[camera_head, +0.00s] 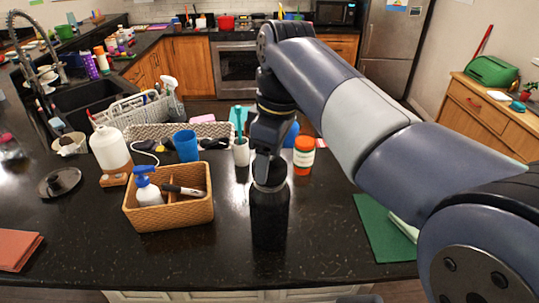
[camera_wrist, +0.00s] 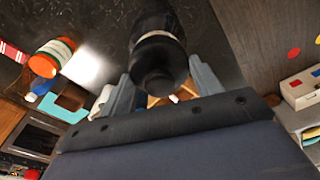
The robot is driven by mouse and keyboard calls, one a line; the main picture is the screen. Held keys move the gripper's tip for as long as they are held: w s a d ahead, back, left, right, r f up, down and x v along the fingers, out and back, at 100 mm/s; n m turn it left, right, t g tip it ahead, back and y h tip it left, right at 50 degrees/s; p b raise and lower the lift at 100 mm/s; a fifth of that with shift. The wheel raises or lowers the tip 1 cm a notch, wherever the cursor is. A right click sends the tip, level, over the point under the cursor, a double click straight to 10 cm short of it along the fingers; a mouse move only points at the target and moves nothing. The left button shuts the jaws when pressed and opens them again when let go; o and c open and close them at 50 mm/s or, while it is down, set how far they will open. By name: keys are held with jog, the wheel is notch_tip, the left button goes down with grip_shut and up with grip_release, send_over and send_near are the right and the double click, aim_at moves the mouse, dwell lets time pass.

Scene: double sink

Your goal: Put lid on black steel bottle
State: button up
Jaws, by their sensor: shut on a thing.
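The black steel bottle (camera_head: 269,218) stands upright on the dark counter near its front edge. My gripper (camera_head: 266,160) is directly above it, pointing down. In the wrist view my gripper (camera_wrist: 160,84) has one finger on each side of the black lid (camera_wrist: 158,72) and is shut on it. The lid is at the bottle's top, in line with the neck. A pale band (camera_wrist: 158,36) shows around the bottle (camera_wrist: 150,15) just beyond the lid. I cannot tell whether the lid is fully seated. In the head view my fingers partly hide the lid.
A green mat (camera_head: 378,232) lies right. The counter in front is clear.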

jog(key=o, duration=1.4)
jog(key=shift+c, duration=0.2)
jog(key=shift+r, duration=3.5)
grip_shut()
